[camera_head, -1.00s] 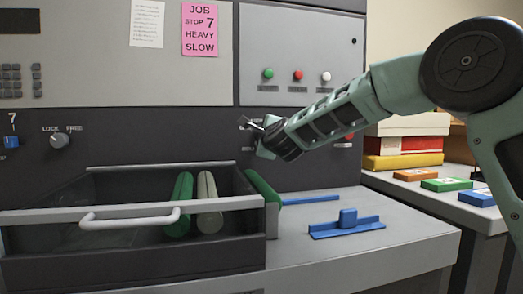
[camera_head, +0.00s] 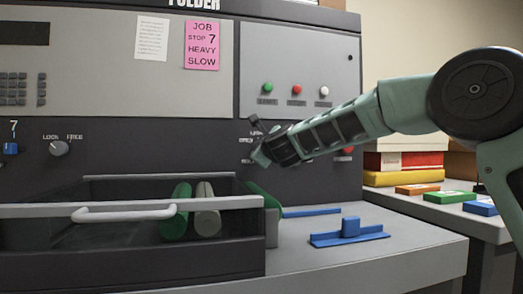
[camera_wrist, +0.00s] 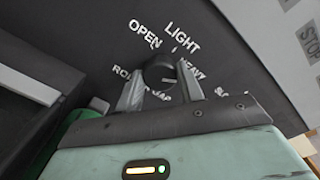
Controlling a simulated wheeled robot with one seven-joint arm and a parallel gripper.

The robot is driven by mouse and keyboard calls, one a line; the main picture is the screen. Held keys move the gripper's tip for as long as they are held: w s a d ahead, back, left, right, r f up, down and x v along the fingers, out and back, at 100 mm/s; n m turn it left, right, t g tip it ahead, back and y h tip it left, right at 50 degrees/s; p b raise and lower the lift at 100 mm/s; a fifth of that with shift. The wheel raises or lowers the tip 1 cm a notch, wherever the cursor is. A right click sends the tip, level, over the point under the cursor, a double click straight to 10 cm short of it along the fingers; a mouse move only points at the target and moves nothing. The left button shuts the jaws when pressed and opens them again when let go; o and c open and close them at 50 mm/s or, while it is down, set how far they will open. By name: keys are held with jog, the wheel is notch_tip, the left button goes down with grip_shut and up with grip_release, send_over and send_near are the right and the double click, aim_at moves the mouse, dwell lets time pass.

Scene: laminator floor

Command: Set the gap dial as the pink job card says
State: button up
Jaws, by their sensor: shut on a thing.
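The pink job card (camera_head: 202,45) on the upper panel reads JOB, STOP 7, HEAVY, SLOW. The gap dial (camera_wrist: 160,70) is a dark round knob in the wrist view, marked ROLLER GAP, with OPEN at upper left, LIGHT above and HEAVY at right, partly covered. My gripper (camera_wrist: 160,86) has one finger on each side of the knob and is shut on it. A pale mark shows on the knob's face, but I cannot tell surely which label it points at. In the head view my gripper (camera_head: 257,142) is at the dark panel and hides the dial.
The LOCK/FREE knob (camera_head: 59,148) and blue stop slider (camera_head: 11,148) are at left. Green, red and white buttons are above my gripper. An open-topped tray with a handle (camera_head: 125,214) and rollers juts out below. A blue guide (camera_head: 349,233) lies on the bench.

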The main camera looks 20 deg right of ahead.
jog(key=o, duration=1)
jog(key=shift+f, duration=0.1)
jog(key=shift+s, duration=0.1)
jog(key=s, duration=0.5)
jog(key=s+b, duration=0.1)
jog(key=s, duration=0.5)
jog(key=s+b, duration=0.1)
jog(key=s, duration=0.5)
jog(key=shift+s+d+r, duration=0.1)
jog(key=shift+d+r, duration=0.1)
jog(key=shift+r, duration=0.1)
